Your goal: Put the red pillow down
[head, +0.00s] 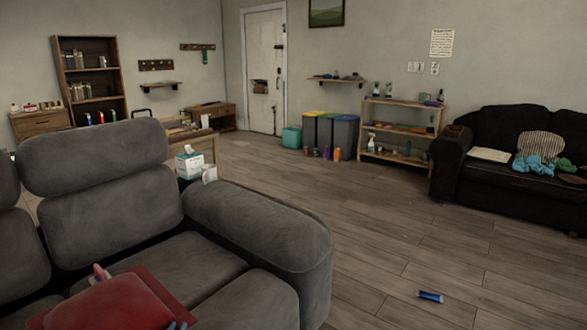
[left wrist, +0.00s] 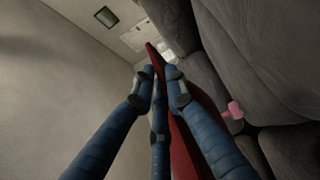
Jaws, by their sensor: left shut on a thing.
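The red pillow (head: 120,303) shows at the bottom left of the head view, over the seat of the grey sofa (head: 250,225). In the left wrist view the pillow (left wrist: 182,150) is seen edge-on between blue fingers. My left gripper (left wrist: 159,78) is shut on the pillow's edge. In the head view only a small blue bit, likely a fingertip, shows at the pillow's lower right. Whether the pillow touches the seat I cannot tell. My right gripper is not in view.
A pink item (head: 101,273) lies on the sofa just behind the pillow. Grey back cushions (head: 95,155) rise behind, and a thick armrest (head: 265,225) stands to the right. A blue tube (head: 430,296) lies on the open wooden floor. A black sofa (head: 510,150) stands far right.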

